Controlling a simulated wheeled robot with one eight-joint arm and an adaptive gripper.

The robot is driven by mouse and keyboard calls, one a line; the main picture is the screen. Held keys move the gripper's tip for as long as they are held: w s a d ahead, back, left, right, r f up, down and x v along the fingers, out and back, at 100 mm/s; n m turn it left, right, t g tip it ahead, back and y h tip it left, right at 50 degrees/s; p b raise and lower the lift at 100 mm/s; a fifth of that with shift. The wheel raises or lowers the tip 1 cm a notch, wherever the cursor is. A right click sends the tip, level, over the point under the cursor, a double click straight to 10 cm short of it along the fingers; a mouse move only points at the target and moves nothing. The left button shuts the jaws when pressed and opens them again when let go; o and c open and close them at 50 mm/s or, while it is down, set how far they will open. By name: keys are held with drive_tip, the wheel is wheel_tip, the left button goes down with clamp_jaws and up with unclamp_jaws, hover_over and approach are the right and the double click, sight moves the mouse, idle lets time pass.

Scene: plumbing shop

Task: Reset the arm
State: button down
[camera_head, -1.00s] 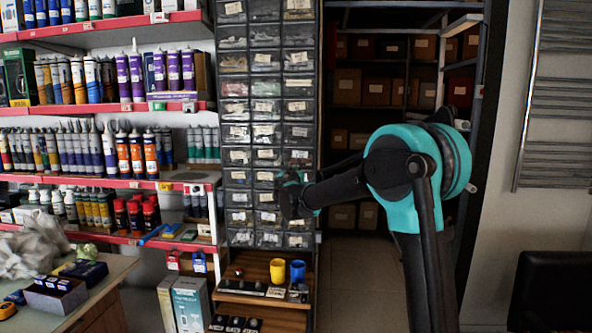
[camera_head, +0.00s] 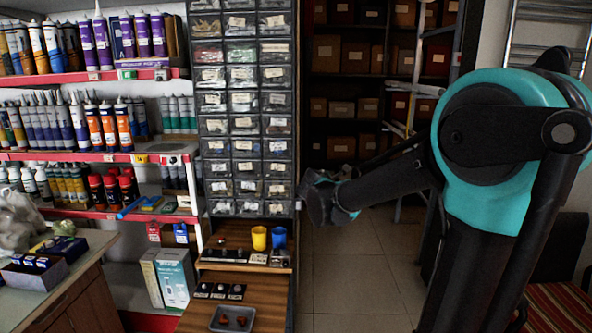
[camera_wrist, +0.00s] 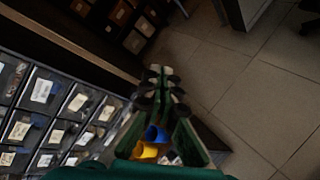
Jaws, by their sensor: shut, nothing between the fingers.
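My arm (camera_head: 480,140), turquoise and black, fills the right of the head view and reaches left to a dark joint (camera_head: 325,200) in front of the drawer cabinet. The gripper itself cannot be made out clearly there. In the wrist view my gripper (camera_wrist: 165,75) has its green and black fingers brought together, with nothing held. A blue cup (camera_wrist: 156,134) and a yellow cup (camera_wrist: 147,151) show beyond the finger bases, apart from them. In the head view the yellow cup (camera_head: 259,238) and blue cup (camera_head: 279,237) stand upright on a wooden shelf.
Red-edged shelves (camera_head: 95,157) of tubes and bottles are on the left. A drawer cabinet (camera_head: 243,130) stands mid-left above wooden steps bearing a grey tray (camera_head: 232,319). A counter (camera_head: 75,275) is at lower left. Tiled floor (camera_head: 355,270) is clear in the middle.

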drive_tip(key=s+d+f+m+g+y, duration=0.1)
drive_tip(key=s+d+f+m+g, duration=0.2)
drive_tip(key=s+d+f+m, duration=0.45)
drive_tip(key=s+d+f+m+g, duration=0.2)
drive_tip(key=s+f+m, duration=0.4)
drive_tip(key=s, duration=0.4)
drive_tip(key=s+a+f+m+g+y, duration=0.1)
drive_tip(key=s+f+m+y, duration=0.1)
drive_tip(key=s+f, duration=0.3)
drive_tip(key=s+a+f+m+g+y, duration=0.1)
drive_tip(key=s+f+m, duration=0.3)
drive_tip(key=s, duration=0.5)
drive_tip(key=shift+a+f+m+g+y, duration=0.4)
drive_tip(key=shift+m+g, duration=0.15)
drive_tip(key=shift+g, duration=0.15)
drive_tip(key=c, duration=2.3)
unclamp_jaws()
drive_tip(key=shift+r, duration=0.1)
